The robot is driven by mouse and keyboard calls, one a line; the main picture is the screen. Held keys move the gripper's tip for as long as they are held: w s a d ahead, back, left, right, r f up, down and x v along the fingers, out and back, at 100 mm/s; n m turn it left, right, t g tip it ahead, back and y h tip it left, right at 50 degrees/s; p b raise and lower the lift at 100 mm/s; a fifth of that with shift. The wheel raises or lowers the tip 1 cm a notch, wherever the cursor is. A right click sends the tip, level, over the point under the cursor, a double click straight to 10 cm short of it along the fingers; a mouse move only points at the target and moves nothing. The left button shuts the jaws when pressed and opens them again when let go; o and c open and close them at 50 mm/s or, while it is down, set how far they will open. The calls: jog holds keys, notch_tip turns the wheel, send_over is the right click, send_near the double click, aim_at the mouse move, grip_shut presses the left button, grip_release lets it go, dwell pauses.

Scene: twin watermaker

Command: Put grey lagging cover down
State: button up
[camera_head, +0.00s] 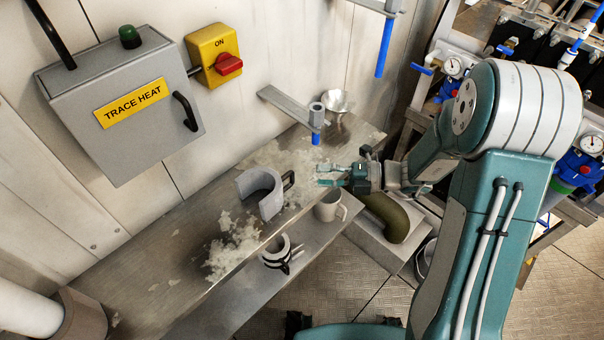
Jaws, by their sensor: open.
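The grey lagging cover (261,188) is a curved, C-shaped half shell with a black handle on its right side. It stands on the metal shelf (165,250), among whitish frost-like patches. My gripper (325,176) is to the right of the cover, with its fingers pointing left towards the black handle. The fingers are open and appear empty, with a small gap between them and the handle. A smaller grey clamp-like piece with black bands (283,254) sits on the lower shelf.
A mug (330,207) stands below my gripper. A TRACE HEAT box (122,105) and a red-yellow switch (213,55) are on the wall. An olive curved pipe (386,218) lies right.

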jog(key=s+d+r+m+t+h, duration=0.2)
jog(key=s+d+r+m+h, duration=0.5)
jog(key=m, duration=1)
jog(key=s+d+r+m+t+h, duration=0.3)
jog(key=s+d+r+m+h, duration=0.3)
jog(key=m, duration=1.1)
jog(key=s+r+h, duration=0.2)
jog(key=s+h, duration=0.1)
jog(key=s, duration=0.1)
jog(key=shift+d+r+h, duration=0.2)
jog(key=shift+d+h, duration=0.1)
jog(key=shift+d, duration=0.1)
jog(key=shift+a, duration=0.1)
